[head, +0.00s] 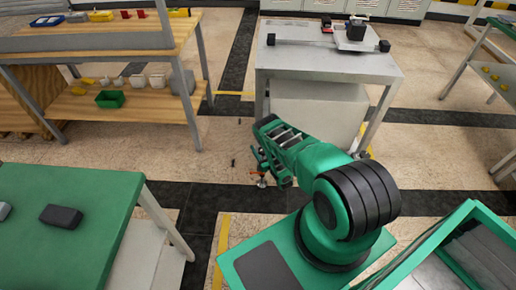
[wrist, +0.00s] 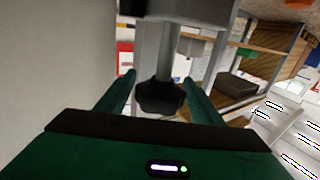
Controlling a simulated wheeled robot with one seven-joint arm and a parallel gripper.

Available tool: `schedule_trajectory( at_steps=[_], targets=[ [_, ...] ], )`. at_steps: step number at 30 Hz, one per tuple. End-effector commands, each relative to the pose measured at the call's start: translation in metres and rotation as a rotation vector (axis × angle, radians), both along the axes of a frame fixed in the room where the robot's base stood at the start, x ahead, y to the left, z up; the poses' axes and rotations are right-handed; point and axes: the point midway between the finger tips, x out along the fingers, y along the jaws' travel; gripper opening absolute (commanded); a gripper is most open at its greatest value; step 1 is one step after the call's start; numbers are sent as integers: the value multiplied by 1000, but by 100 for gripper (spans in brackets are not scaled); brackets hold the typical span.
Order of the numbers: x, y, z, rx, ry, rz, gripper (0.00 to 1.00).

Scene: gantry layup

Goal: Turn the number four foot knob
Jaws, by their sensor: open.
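A black lobed knob (wrist: 160,97) sits on a grey metal post in the middle of the wrist view. My gripper (wrist: 160,80) is open, with one green finger on each side of the knob. A gap shows between the knob and each finger, and I see no contact. No number can be read on the knob. In the head view my gripper (head: 262,172) is low near the floor, by the front left leg of the grey bench (head: 325,62). The foot knob cannot be made out there.
A large pale surface (wrist: 60,60) fills the left of the wrist view. In the head view, a wooden shelf bench (head: 130,120) stands at left and a green table (head: 100,190) at front left. Open floor (head: 215,160) lies between them and the grey bench.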

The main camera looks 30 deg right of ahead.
Motion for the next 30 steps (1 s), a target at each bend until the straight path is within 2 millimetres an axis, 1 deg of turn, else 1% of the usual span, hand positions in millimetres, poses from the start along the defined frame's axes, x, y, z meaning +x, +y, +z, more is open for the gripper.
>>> schedule_trajectory(
  at_steps=[5, 13, 14, 15, 18, 19, 20, 21, 22, 30],
  targets=[
    [10, -1, 0, 0, 0, -1, 61],
    [12, -1, 0, 0, 0, -1, 61],
    [12, -1, 0, 0, 0, -1, 58],
    [12, -1, 0, 0, 0, -1, 49],
    [12, -1, 0, 0, 0, -1, 26],
    [11, -1, 0, 0, 0, -1, 26],
    [13, 15, 1, 3, 1, 3, 26],
    [12, 9, 0, 1, 0, 2, 27],
    [12, 8, 0, 1, 0, 2, 26],
    [14, 5, 0, 3, -1, 4, 26]
  ],
)
